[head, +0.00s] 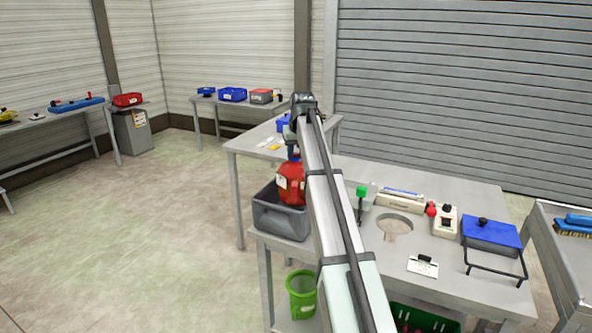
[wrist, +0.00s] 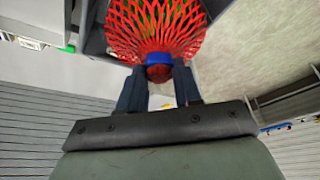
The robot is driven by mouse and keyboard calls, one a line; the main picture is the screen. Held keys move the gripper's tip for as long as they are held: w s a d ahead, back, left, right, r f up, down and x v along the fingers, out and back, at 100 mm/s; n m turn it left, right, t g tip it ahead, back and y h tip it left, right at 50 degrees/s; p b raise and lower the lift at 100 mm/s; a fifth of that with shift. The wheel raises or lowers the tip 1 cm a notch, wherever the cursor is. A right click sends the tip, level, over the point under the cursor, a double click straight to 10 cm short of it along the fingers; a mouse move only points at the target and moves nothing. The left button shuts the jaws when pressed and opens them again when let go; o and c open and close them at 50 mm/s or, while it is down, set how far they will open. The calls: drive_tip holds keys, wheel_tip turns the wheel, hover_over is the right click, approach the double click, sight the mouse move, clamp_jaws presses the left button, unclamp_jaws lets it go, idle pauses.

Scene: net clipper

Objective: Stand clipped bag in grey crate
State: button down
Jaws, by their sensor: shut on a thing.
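The clipped bag is a red net bag (head: 291,182) with a blue clip (wrist: 159,58) around its neck. In the head view it hangs upright at the grey crate (head: 279,222), its lower end within the crate's opening. I cannot tell whether it touches the crate floor. In the wrist view the net (wrist: 155,25) spreads out beyond the clip, with green and orange showing through the mesh. My gripper (wrist: 160,86) is shut on the bag's neck by the clip. My arm hides part of the bag and crate in the head view.
The crate stands at the left end of the grey workbench (head: 390,262). A green bucket (head: 301,293) stands below.

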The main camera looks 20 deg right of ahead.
sight(297, 161)
drive_tip(key=shift+f, duration=2.35)
drive_tip(key=c, duration=0.8)
unclamp_jaws()
drive_tip(key=shift+f, duration=0.1)
drive_tip(key=v, duration=1.2)
drive_tip(key=shift+a, duration=0.1)
